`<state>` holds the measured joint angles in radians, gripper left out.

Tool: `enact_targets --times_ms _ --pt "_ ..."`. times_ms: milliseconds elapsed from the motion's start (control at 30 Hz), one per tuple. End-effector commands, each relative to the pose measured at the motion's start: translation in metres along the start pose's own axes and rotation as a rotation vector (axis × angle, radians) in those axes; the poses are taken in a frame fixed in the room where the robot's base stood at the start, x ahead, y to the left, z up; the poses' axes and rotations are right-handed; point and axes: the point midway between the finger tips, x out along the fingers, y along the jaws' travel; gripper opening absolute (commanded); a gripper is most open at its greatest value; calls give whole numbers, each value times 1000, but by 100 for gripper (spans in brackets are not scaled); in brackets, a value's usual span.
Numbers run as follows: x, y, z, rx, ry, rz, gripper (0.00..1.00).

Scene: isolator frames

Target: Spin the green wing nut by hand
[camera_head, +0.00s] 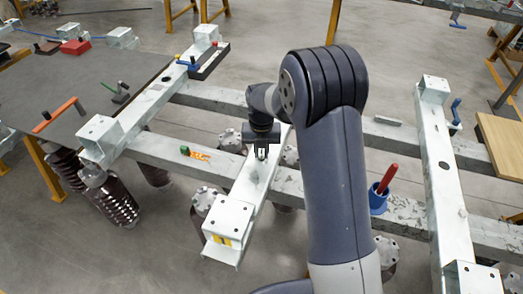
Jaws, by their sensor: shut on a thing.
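My gripper (262,153) points down at the upper part of the middle galvanized cross-beam (246,184). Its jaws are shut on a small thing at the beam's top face. The jaws hide most of that thing, so I cannot tell its colour or shape. No green wing nut can be clearly made out. A small green piece (185,151) sits to the left on the long rail, beside an orange piece (201,156), apart from my gripper. I cannot tell whether it is a wing nut.
A blue cup (378,202) with a red-handled tool (387,178) stands right of my arm. A left cross-beam (140,113) carries blue and yellow parts. A grey tabletop (75,85) holds an orange-handled tool (56,115). A right cross-beam (441,170) stands apart.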

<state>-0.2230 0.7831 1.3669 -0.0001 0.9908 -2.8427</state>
Motion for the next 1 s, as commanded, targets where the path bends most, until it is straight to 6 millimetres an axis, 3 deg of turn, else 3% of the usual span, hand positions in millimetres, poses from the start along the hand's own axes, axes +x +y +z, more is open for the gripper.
enact_targets --times_ms 733,767,1000 --pt "3 -1 -2 -86 7 -2 0" --pt "3 -1 -2 -86 7 -2 19" --pt "1 0 -1 -86 3 -1 38"
